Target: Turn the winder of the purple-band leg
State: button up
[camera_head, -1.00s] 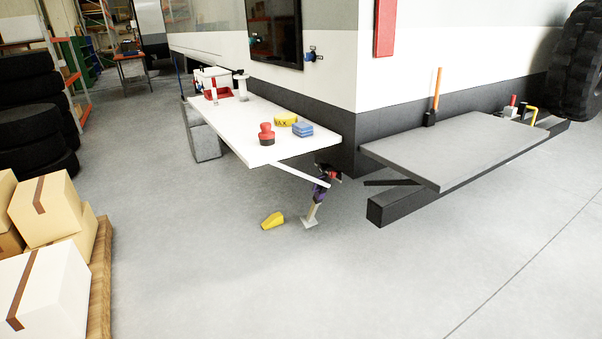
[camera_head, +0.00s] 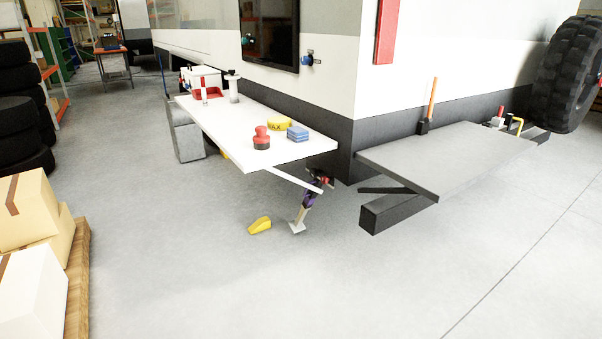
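The purple-band leg (camera_head: 311,192) stands at the caravan's near corner, beneath the white shelf's right end. It slants down to a pale foot plate (camera_head: 297,227) on the floor. Its purple band is partly crossed by the shelf's white brace. A small red part (camera_head: 326,181) shows at the top of the leg beside dark pieces; I cannot tell at this size whether it is the winder. My gripper is not in view.
A yellow wedge (camera_head: 260,225) lies left of the foot. A grey shelf (camera_head: 440,165) and dark beam (camera_head: 385,213) jut out right. Boxes stand left; the front floor is clear.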

aim_at(314, 172)
jog(key=i, duration=0.9)
jog(key=z, duration=0.05)
